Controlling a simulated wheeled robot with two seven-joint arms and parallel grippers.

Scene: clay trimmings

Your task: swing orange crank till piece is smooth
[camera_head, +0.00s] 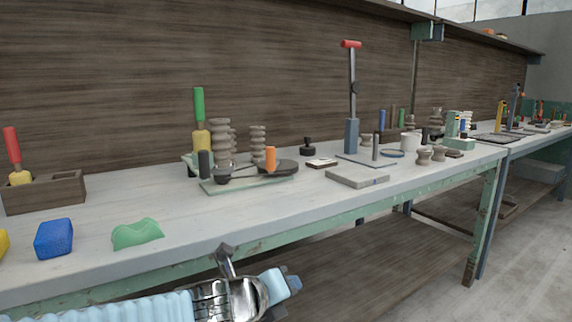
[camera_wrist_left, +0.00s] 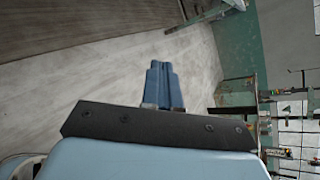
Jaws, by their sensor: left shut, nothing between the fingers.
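The orange crank (camera_head: 270,159) is a small upright orange grip at the edge of a dark round disc (camera_head: 287,167), on a pale green base plate (camera_head: 230,187) on the bench. A dark rounded bowl-like part (camera_head: 222,174) sits at the left end of that plate. I cannot tell which part is the piece or how smooth it is. My left gripper (camera_head: 292,284) is in front of the bench's near edge, well apart from the crank. In the left wrist view its blue fingers (camera_wrist_left: 160,80) are together with nothing between them. My right gripper is not in view.
Behind the crank stand ribbed grey stacks (camera_head: 222,142) and a green-handled tool (camera_head: 199,106). A red-topped lever press (camera_head: 351,95) and a grey slab (camera_head: 357,177) stand to the right. A green lump (camera_head: 137,234) and blue block (camera_head: 54,238) lie left. Bench front below the crank is clear.

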